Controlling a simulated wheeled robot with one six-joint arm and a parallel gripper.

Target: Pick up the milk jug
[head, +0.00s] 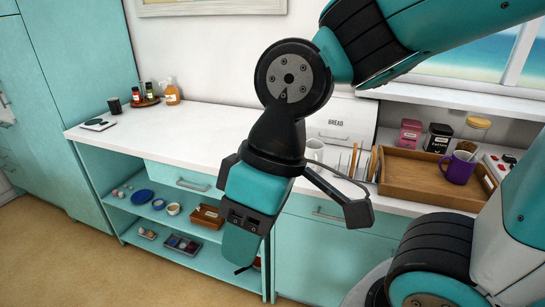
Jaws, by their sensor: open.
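A wooden tray (405,184) with a purple mug (459,167) is at the right, with canisters behind it. A bread bin (345,122) and upright rack slats stand at the counter's middle. Bottles (172,93) and a dark cup are at the far left. Open shelves below hold dishes.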

